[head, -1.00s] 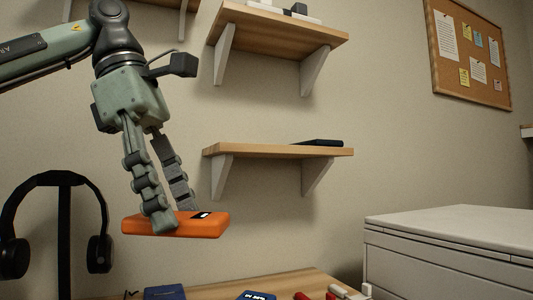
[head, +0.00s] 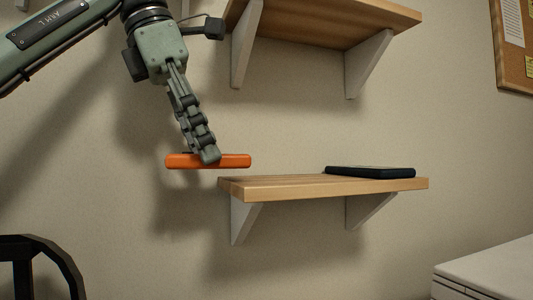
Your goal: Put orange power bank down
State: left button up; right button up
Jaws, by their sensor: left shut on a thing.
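The orange power bank (head: 235,161) is held level in the air in the head view. My left gripper (head: 208,157) comes down from the upper left and is shut on it. The power bank is just above the height of the lower wooden shelf (head: 290,185), near that shelf's left end. Its right end overlaps the shelf's left end in the picture, with a gap showing below it. My right gripper is not in view.
A dark flat device (head: 370,172) lies on the right part of the lower shelf; the shelf's left part is clear. An upper shelf (head: 325,20) hangs above.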

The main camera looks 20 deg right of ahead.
aim_at(271, 179)
pick_arm(q)
jog(key=d, duration=0.5)
jog(key=shift+w+d, duration=0.2)
jog(key=shift+d, duration=0.2)
jog(key=shift+d+r+p, duration=0.15)
jog(key=shift+d+p, duration=0.45)
jog(key=shift+d, duration=0.6)
jog(key=shift+b+x, duration=0.35)
jog(key=shift+x, duration=0.7)
jog(key=shift+w+a, duration=0.15)
jog(key=shift+a, duration=0.15)
jog(key=shift+d, duration=0.1)
jog(key=o, duration=1.3)
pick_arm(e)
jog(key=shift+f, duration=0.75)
pick_arm(q)
jog(key=shift+o, duration=0.2)
